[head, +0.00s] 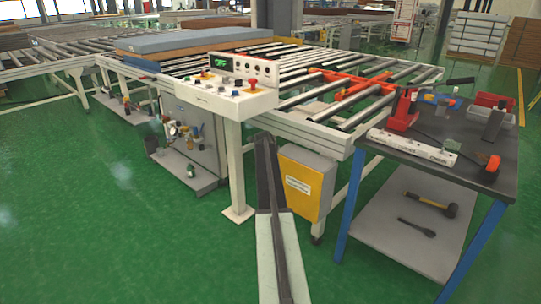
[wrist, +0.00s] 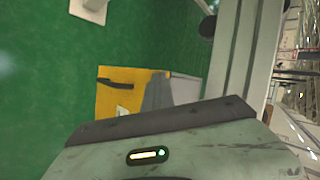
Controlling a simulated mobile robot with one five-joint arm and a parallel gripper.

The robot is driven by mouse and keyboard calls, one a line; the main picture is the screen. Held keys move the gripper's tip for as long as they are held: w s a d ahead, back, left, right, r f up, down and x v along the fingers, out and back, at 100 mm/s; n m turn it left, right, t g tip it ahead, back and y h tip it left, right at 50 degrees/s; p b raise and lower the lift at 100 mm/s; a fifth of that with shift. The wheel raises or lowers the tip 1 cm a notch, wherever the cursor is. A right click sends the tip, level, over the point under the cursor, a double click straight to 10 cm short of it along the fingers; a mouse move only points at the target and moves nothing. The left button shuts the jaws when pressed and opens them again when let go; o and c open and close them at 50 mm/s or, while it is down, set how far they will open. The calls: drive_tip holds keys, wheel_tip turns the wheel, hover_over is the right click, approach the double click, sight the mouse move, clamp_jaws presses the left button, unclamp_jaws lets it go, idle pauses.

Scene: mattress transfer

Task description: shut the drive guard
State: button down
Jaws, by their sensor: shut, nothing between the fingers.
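The yellow drive guard (head: 322,177) with a pale label hangs below the roller conveyor, just right of the control post. In the wrist view the yellow guard (wrist: 118,92) shows a dark handle (wrist: 119,82), with a pale grey surface beside it. I cannot tell how far the guard stands open. My gripper (head: 265,138) is in front of the conveyor, left of the guard in the head view. In the wrist view its shut, empty fingers (wrist: 158,94) overlap the guard's right part. Whether they touch it is unclear.
The control panel (head: 222,97) on its white post (head: 234,170) stands close to my arm at left. A workbench (head: 470,170) with tools and blue legs stands at right. Mattresses (head: 190,40) lie on the conveyor. Green floor (head: 100,230) is free at left front.

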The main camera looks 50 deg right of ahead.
drive_tip(key=shift+s+d, duration=0.35)
drive_tip(key=shift+s, duration=0.1)
drive_tip(key=w+a+r+p, duration=0.1)
drive_tip(key=a+r+p, duration=0.5)
drive_tip(key=a, duration=0.6)
drive_tip(key=shift+r+p, duration=0.4)
drive_tip(key=shift+p, duration=0.05)
drive_tip(key=shift+w, duration=0.1)
